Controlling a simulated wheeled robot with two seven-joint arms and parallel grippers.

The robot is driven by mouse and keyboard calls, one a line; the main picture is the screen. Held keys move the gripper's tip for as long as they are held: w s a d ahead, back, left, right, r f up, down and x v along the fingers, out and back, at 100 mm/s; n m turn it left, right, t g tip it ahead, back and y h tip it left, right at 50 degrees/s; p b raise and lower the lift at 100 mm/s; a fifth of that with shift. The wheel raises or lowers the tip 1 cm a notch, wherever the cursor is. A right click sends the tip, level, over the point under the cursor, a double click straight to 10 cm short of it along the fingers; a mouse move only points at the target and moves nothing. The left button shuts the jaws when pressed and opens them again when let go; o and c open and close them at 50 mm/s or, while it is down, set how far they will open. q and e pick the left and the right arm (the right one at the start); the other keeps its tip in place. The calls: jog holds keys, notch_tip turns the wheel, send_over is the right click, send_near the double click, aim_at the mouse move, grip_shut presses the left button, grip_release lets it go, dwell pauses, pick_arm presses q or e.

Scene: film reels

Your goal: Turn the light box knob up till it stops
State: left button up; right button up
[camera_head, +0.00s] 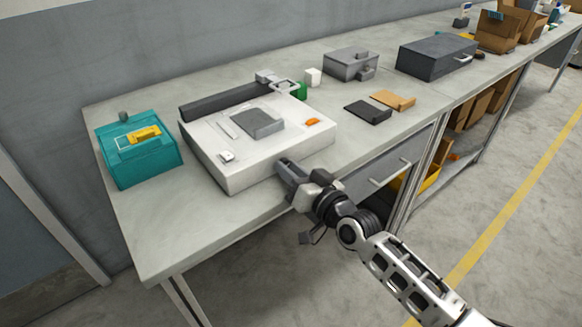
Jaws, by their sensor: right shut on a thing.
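The white light box (258,170) sits on the grey workbench, with a flat grey square, a small orange piece and a small white piece on its top. My right gripper (287,168) comes in from the lower right and meets the front face of the light box. It is shut on the knob there. The knob is hidden by the fingers, so its turn angle does not show. My left gripper is not in view.
A teal case (142,158) stands left of the light box. A black slab (368,111), an orange-brown piece (393,100), a grey box (351,65) and a dark case (437,57) lie to the right. The bench front (170,240) is clear at the left.

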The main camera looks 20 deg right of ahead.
jog(key=shift+m, duration=1)
jog(key=o, duration=1)
